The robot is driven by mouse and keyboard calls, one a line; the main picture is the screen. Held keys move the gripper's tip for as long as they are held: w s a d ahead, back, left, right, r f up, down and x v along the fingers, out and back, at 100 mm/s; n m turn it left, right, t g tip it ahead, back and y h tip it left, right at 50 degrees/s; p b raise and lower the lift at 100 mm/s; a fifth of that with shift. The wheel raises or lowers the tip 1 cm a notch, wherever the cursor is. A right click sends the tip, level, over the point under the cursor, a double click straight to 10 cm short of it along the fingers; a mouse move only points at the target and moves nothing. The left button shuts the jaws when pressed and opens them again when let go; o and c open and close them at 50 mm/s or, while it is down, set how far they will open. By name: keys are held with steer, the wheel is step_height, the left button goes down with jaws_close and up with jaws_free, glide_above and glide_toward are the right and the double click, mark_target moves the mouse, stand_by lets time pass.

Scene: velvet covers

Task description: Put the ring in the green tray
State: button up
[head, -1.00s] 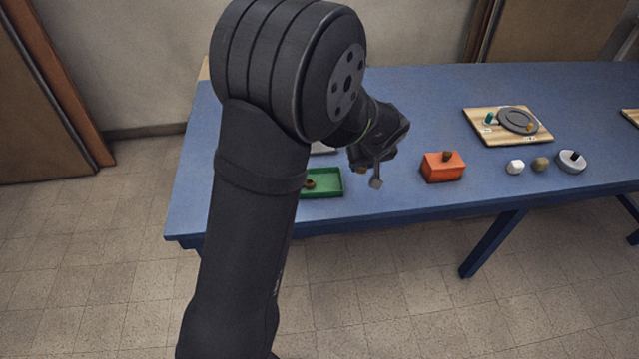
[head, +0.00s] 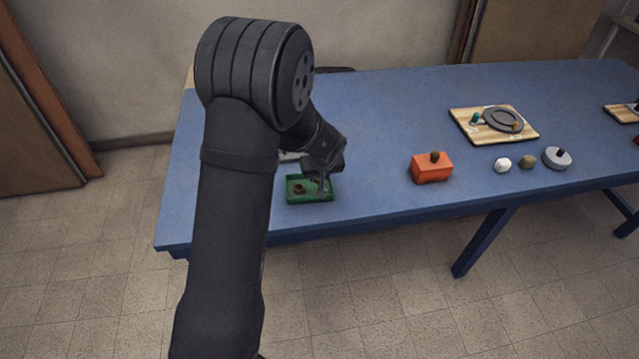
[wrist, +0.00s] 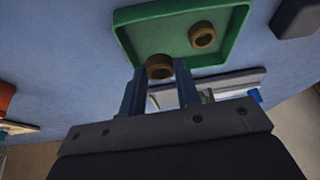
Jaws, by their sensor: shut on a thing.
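The green tray (head: 310,198) lies near the table's front edge at the left in the head view, and at the top of the wrist view (wrist: 150,35). One brown ring (head: 299,189) sits inside the tray; it also shows in the wrist view (wrist: 202,35). My gripper (head: 322,188) is above the tray's right part in the head view. In the wrist view my gripper (wrist: 159,80) is shut on a second brown ring (wrist: 159,67), which is at its fingertips and overlaps the tray's rim. The exact height above the tray is hard to tell.
A pale grey object (head: 290,156) lies behind the tray, partly hidden by my arm. To the right stand an orange block (head: 431,172) with a brown piece on top, a white piece (head: 502,165), a brown ball (head: 527,162), a grey dish (head: 557,160) and a wooden board (head: 470,123).

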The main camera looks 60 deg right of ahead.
steer(key=shift+f, duration=1.9)
steer(key=shift+f, duration=0.2)
steer(key=o, duration=0.7)
steer(key=shift+r, duration=0.1)
steer(key=v, duration=1.2)
steer(key=shift+d+r, duration=0.1)
steer(key=shift+r, duration=0.05)
